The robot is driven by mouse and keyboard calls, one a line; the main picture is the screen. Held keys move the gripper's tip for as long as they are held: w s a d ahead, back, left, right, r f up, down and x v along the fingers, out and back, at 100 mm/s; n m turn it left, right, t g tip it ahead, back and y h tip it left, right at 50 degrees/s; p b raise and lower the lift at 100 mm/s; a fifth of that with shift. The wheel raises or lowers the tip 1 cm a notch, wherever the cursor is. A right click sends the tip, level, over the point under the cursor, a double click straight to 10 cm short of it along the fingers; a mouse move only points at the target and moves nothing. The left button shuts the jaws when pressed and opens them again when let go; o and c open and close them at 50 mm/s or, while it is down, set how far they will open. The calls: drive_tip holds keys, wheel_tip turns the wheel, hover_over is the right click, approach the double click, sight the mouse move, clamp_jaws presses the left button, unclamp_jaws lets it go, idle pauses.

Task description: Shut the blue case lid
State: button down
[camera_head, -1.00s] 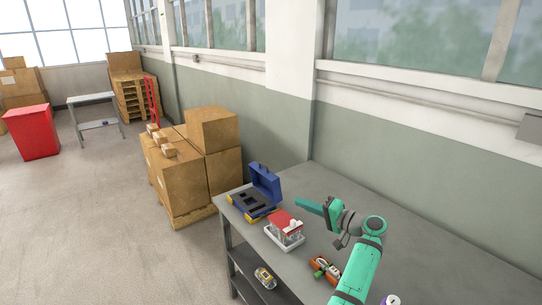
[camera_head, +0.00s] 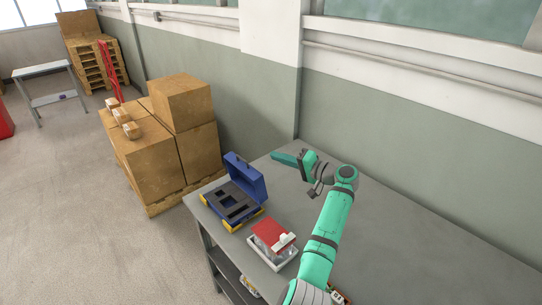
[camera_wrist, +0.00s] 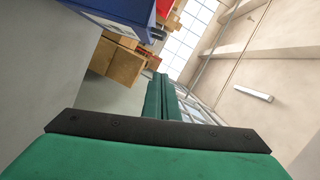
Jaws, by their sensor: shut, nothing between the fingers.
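The blue case (camera_head: 235,205) stands at the far left end of the grey table, with yellow corners and a dark insert with cut-outs. Its blue lid (camera_head: 245,176) stands raised at the case's back side, open. My gripper (camera_head: 276,157) is behind and to the right of the lid, shut and empty, apart from it as far as I can tell. In the wrist view, the shut green fingers (camera_wrist: 161,98) point forward, and part of the blue case (camera_wrist: 115,12) shows at the upper left.
A white tray (camera_head: 287,258) with a red-topped item sits on the table (camera_head: 400,230) in front of the case. Cardboard boxes (camera_head: 175,150) stand on a pallet beyond the table. A wall runs behind the table; its right part is clear.

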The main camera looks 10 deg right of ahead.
drive_tip(key=shift+w+a+f, duration=0.35)
drive_tip(key=shift+w+a, duration=0.25)
drive_tip(key=shift+a, duration=0.95)
drive_tip(key=shift+w+a+f, duration=0.35)
drive_tip(key=shift+w+a, duration=0.2)
drive_tip(key=shift+a, duration=1.05)
drive_tip(key=shift+w+a+f, duration=0.35)
drive_tip(key=shift+w+a, duration=0.25)
drive_tip(key=shift+a, duration=0.95)
drive_tip(key=shift+s, duration=0.15)
drive_tip(key=shift+a, duration=0.1)
